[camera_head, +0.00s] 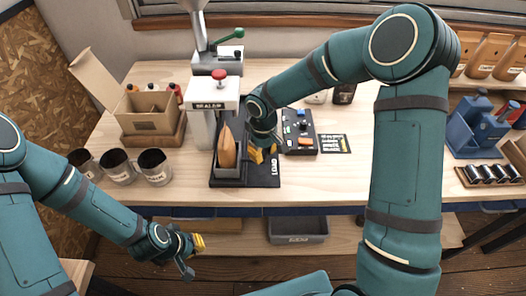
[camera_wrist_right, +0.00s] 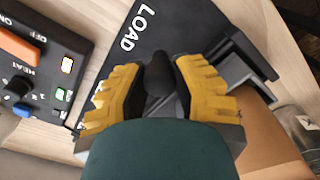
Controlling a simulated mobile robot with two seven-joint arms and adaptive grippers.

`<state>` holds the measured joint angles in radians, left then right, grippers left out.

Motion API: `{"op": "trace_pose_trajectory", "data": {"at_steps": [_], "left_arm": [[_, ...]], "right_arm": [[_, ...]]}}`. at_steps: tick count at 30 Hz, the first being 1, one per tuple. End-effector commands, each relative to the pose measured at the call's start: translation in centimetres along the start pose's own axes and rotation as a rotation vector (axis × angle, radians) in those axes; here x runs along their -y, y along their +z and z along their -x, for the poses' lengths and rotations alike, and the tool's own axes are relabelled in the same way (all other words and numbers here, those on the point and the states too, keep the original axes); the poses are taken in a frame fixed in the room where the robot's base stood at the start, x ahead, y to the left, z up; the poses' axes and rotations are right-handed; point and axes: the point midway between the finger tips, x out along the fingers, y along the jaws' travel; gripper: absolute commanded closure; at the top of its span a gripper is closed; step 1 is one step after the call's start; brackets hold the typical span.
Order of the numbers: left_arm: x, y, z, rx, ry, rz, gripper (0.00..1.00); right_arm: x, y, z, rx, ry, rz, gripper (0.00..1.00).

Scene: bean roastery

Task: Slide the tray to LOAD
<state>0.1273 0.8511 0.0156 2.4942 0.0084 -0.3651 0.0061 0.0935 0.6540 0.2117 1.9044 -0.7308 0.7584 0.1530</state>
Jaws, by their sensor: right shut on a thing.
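The grey tray (camera_head: 228,173) sits at the left side of the sealer's black base plate (camera_head: 262,182), with a brown bag (camera_head: 227,148) upright in it. The LOAD lettering is on the right part of the plate, clear of the tray; it also shows in the right wrist view (camera_wrist_right: 138,28). My right gripper (camera_head: 263,154) is at the tray's right side. In the right wrist view its yellow fingers are shut on the dark tray handle (camera_wrist_right: 156,78). My left gripper (camera_head: 193,243) hangs in front of the table edge, away from the tray; its finger gap is unclear.
The white sealer head (camera_head: 211,92) with a red knob stands over the tray. A control box (camera_head: 299,131) is just right of the plate. Metal cups (camera_head: 154,167) and a cardboard box (camera_head: 146,112) stand left. The tabletop right of my right arm is partly clear.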

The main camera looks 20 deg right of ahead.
Motion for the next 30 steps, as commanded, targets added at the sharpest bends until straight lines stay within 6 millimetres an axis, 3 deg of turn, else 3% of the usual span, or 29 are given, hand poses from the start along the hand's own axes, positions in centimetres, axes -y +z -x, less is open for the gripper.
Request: {"op": "trace_pose_trajectory", "data": {"at_steps": [2,3,6,19,30], "left_arm": [[0.0,0.0,0.0,0.0,0.0,0.0,1.0],[0.0,0.0,0.0,0.0,0.0,0.0,1.0],[0.0,0.0,0.0,0.0,0.0,0.0,1.0],[0.0,0.0,0.0,-0.001,0.0,0.0,1.0],[0.0,0.0,0.0,-0.001,0.0,0.0,1.0]], "right_arm": [[0.4,0.4,-0.4,0.016,-0.008,0.003,1.0],[0.4,0.5,-0.4,0.017,-0.008,0.003,0.69],[0.4,0.4,-0.4,0.016,-0.007,0.003,0.39],[0.1,0.1,0.8,0.006,-0.002,0.001,0.39],[0.2,0.1,7.8,0.006,-0.002,0.001,0.39]]}}
